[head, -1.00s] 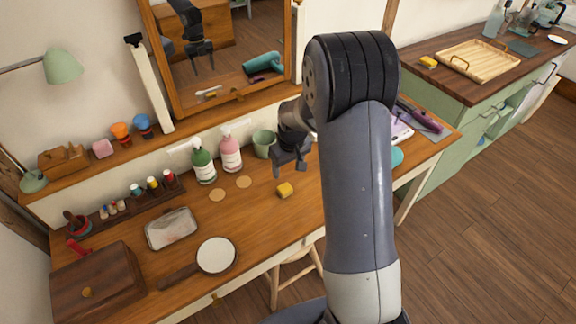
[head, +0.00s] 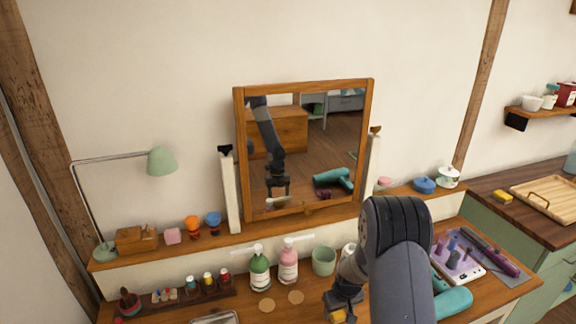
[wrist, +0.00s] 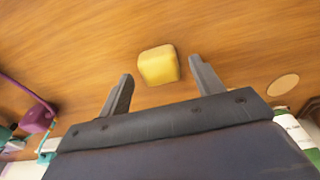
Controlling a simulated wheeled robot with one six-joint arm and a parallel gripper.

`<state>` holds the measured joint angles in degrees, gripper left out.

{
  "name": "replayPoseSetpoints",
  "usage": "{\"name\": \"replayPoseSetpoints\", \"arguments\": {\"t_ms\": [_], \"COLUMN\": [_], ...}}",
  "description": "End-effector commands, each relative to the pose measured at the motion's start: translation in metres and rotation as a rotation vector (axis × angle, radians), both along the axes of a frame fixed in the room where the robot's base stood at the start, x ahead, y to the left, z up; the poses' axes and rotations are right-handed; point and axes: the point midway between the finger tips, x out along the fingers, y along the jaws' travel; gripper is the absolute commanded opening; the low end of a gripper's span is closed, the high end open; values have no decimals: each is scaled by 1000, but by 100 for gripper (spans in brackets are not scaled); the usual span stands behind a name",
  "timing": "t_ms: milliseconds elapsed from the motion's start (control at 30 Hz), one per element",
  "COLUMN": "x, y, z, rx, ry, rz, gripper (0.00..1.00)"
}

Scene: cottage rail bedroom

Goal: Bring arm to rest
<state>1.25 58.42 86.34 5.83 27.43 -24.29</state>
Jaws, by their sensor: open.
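My gripper (head: 345,302) hangs over the wooden dressing table (head: 200,295), with my bent arm in front of it at the right. In the wrist view the gripper (wrist: 160,90) is open, its two fingers apart and nothing between them. A small yellow block (wrist: 158,65) lies on the table just beyond the fingertips, seen through the gap. In the head view the yellow block (head: 338,316) shows only partly below the gripper. I cannot tell from these views how high the fingers are above the table.
Green (head: 260,270) and pink (head: 288,262) pump bottles and a green cup (head: 323,260) stand left of the gripper. A teal hair dryer (head: 453,299) and a tray of tools (head: 468,255) lie to the right. A framed mirror (head: 240,150) stands behind.

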Motion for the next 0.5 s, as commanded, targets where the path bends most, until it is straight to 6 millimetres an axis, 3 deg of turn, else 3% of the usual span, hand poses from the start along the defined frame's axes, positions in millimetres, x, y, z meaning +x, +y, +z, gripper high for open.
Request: {"name": "replayPoseSetpoints", "arguments": {"t_ms": [167,500], "x": [2,2], "y": [1,1], "z": [-18,-6], "rx": [0,0], "ry": [0,-1], "rz": [-1,0], "gripper": [63,63]}}
